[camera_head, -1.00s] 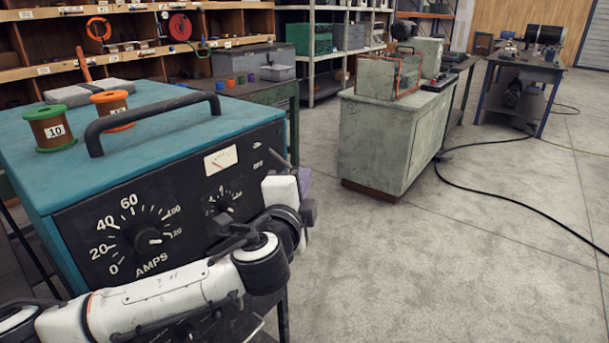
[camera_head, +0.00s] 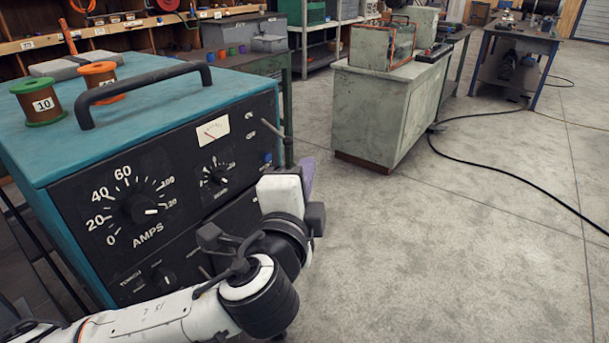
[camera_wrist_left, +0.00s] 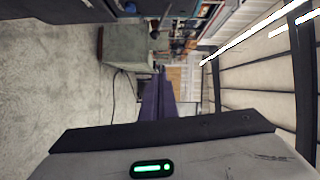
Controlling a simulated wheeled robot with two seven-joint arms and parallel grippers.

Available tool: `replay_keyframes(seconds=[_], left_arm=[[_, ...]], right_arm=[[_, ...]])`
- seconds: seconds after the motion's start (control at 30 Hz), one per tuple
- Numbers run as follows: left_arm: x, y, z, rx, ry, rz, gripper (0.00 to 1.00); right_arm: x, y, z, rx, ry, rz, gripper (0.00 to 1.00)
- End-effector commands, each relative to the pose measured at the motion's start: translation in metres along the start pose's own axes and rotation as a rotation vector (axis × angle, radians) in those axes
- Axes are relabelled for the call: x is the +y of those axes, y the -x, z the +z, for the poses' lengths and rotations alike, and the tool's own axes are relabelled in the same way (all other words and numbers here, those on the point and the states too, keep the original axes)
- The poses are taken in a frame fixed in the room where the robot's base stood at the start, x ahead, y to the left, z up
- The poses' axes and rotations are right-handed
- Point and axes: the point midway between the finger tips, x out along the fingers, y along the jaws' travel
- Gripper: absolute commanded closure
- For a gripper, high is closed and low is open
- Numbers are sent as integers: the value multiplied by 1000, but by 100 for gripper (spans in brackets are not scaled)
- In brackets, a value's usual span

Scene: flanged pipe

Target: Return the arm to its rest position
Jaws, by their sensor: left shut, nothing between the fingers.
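My left arm comes in from the lower left of the head view, in front of the welding machine's dial panel. My left gripper (camera_head: 307,176) points away from me, just right of the machine's front right corner, with a purple finger partly hidden behind its white body. In the left wrist view the purple fingers of the left gripper (camera_wrist_left: 158,98) are together with nothing between them. The teal-topped machine (camera_head: 160,105) has a black handle and a black panel with an AMPS dial (camera_head: 138,209). My right gripper is not in view.
Two wire spools, one green-rimmed (camera_head: 40,103) and one orange (camera_head: 99,80), stand on the machine. A grey-green cabinet (camera_head: 385,120) stands beyond it. A black cable (camera_head: 500,177) lies on the concrete floor. The floor right of the arm (camera_head: 450,270) is clear.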

Motion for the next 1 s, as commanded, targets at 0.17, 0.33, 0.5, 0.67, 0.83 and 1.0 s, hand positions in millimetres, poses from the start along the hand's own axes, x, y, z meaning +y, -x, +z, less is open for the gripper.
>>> replay_keyframes(seconds=[0.17, 0.33, 0.5, 0.67, 0.83, 1.0], left_arm=[[11, 9, 1, 4, 29, 28, 100], [72, 12, 6, 22, 214, 176, 100], [157, 28, 22, 1, 509, 357, 100], [236, 60, 50, -79, 791, 485, 100], [319, 116, 92, -227, 1074, 567, 100], [384, 188, 138, -406, 1288, 583, 100]], right_arm=[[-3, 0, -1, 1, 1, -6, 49], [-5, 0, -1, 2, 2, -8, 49], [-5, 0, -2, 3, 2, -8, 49], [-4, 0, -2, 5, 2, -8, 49], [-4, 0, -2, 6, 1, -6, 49], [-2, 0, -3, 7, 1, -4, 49]])
